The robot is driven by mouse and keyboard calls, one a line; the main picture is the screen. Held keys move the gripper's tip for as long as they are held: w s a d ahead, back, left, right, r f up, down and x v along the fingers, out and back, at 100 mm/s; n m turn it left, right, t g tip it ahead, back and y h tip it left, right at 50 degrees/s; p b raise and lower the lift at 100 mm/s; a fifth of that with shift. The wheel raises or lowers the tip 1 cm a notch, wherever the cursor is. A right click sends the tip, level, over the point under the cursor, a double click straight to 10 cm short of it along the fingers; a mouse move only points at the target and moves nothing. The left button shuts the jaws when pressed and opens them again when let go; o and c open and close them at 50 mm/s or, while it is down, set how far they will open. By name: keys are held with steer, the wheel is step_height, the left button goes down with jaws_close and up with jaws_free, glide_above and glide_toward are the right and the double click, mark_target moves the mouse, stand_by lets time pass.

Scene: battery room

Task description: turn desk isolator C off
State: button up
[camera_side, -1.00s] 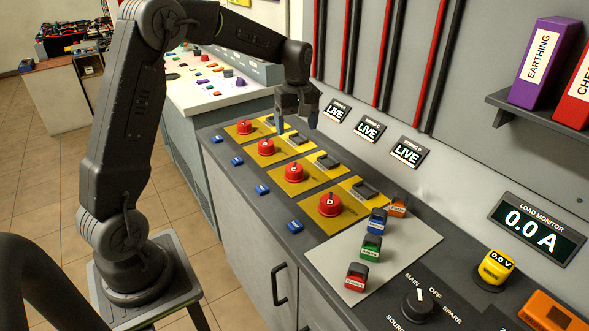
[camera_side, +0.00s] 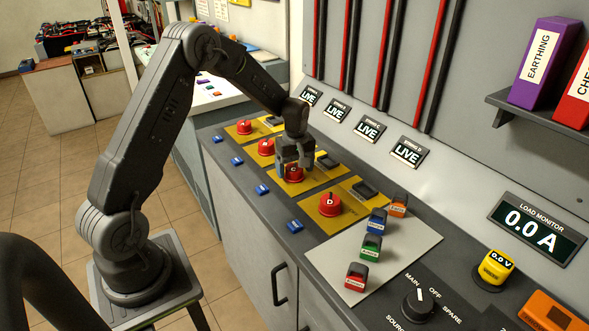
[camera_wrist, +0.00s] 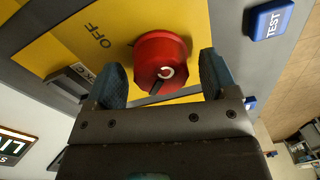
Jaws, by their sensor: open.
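Desk isolator C is a red round knob (camera_side: 292,174) on a yellow plate (camera_side: 322,178), third along the row in the side view. In the wrist view the red knob (camera_wrist: 162,62) carries a white letter C and a dark pointer mark. The word OFF (camera_wrist: 102,36) is printed on its plate. My gripper (camera_wrist: 165,78) is open, with one dark finger on each side of the knob. In the side view my gripper (camera_side: 294,160) is low over isolator C and partly hides it. I cannot tell whether the fingers touch the knob.
Neighbouring red knobs stand at isolator D (camera_side: 329,204) and isolator B (camera_side: 266,147). A black latch block (camera_side: 327,161) sits behind C. A blue TEST button (camera_wrist: 270,18) is in front. Wall signs, including LIVE (camera_side: 369,129), hang behind. Coloured padlocks lie on a grey mat (camera_side: 403,256).

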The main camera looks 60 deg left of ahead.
steer(key=shift+f, duration=0.3)
steer(key=shift+c, duration=0.4)
steer(key=c, duration=0.8)
steer(key=shift+c, duration=0.2)
